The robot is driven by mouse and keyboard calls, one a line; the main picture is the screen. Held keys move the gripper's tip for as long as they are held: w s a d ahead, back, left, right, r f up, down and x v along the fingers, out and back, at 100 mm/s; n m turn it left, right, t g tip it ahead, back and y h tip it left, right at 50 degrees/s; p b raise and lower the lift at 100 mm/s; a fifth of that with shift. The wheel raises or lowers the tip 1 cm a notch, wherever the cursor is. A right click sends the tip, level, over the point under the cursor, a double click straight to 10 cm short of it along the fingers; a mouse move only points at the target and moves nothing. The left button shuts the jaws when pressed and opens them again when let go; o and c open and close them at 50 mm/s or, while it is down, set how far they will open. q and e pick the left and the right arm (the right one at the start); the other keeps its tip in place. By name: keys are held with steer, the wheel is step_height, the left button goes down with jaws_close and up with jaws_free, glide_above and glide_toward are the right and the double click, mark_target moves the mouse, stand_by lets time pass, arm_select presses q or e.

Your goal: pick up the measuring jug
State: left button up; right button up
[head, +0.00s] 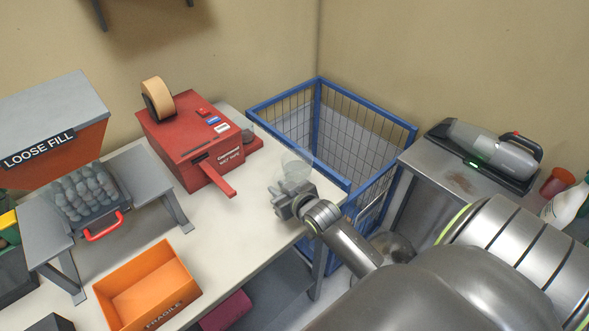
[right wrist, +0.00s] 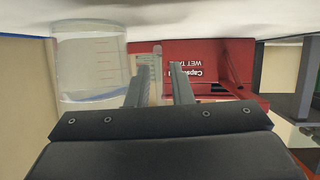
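The measuring jug (head: 297,165) is clear and faint in the head view, at the right end of the white table near the blue cage. In the right wrist view the jug (right wrist: 92,62) is large, with scale marks on its wall, left of the fingers. My right gripper (head: 287,202) is right at the jug. In the wrist view its two fingers (right wrist: 160,88) stand apart, with a pale narrow strip between them, perhaps the jug's handle; I cannot tell if they touch it. My left gripper is not in view.
A red tape dispenser (head: 190,145) stands left of the jug, its lever pointing toward it. A blue wire cage (head: 357,185) stands beyond the table edge. An orange box (head: 148,285) and a grey stand (head: 160,185) are at left. A side table (head: 425,165) holds a handheld vacuum (head: 490,147).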

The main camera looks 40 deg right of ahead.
steer(key=shift+w+f, duration=0.3)
steer(key=shift+w, duration=0.35)
jaws_close()
steer(key=shift+r, duration=0.2)
